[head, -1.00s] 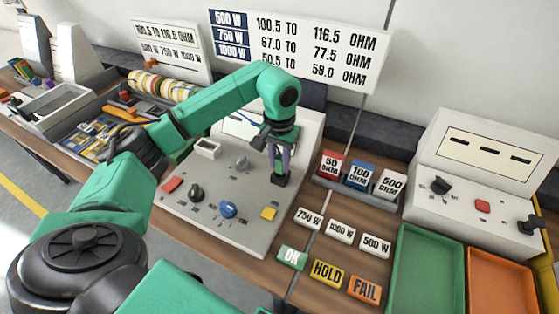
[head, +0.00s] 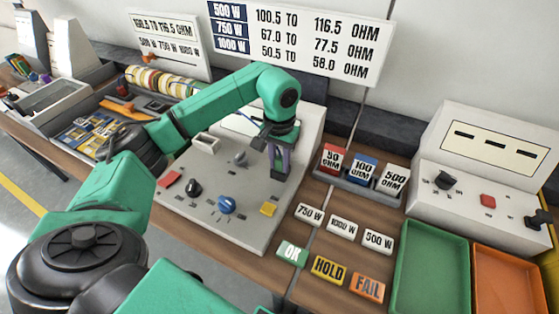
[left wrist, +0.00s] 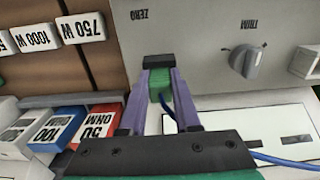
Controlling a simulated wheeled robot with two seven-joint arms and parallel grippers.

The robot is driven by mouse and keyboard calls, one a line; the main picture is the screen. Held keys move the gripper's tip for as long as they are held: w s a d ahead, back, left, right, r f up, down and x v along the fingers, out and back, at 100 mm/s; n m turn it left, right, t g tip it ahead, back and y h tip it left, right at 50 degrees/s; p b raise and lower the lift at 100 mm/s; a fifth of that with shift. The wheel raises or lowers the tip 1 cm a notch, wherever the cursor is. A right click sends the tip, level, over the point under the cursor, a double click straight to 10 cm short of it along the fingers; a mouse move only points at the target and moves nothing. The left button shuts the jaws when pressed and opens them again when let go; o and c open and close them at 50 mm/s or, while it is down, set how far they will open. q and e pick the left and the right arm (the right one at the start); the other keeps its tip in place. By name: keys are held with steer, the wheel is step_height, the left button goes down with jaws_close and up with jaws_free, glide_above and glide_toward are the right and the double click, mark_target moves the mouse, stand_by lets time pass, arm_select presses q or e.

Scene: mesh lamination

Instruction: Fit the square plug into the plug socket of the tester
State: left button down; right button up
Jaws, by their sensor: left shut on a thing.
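My left gripper (head: 280,174) reaches over the right part of the tester's grey panel (head: 215,232); its purple fingers point down. In the left wrist view the fingers (left wrist: 160,90) are shut on a green piece, apparently the plug (left wrist: 157,82), with a blue cable (left wrist: 275,160) trailing right. A dark block (left wrist: 160,62) at the fingertips hides the plug's end. I cannot tell whether it touches the panel. A raised pale open box (head: 206,143) stands on the tester's back left; I cannot tell whether it is the plug socket. My right gripper is out of view.
The tester carries black and blue knobs (head: 227,205), a red button (head: 169,178) and a yellow button (head: 268,209). To the right are ohm blocks (head: 362,172), watt labels, verdict tags (head: 328,269), a green tray (head: 433,270) and an orange tray (head: 510,285).

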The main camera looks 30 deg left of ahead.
mark_target(280, 159)
arm_select(q)
steer(key=c, duration=0.5)
jaws_free()
steer(key=shift+c, duration=0.2)
step_height(280, 159, up, 9)
steer(key=shift+w+f+b, duration=0.1)
steer(key=shift+f+b, duration=0.05)
steer(key=shift+b, duration=0.65)
step_height(280, 159, up, 6)
steer(key=shift+f+p, duration=0.1)
steer(key=shift+p, duration=0.95)
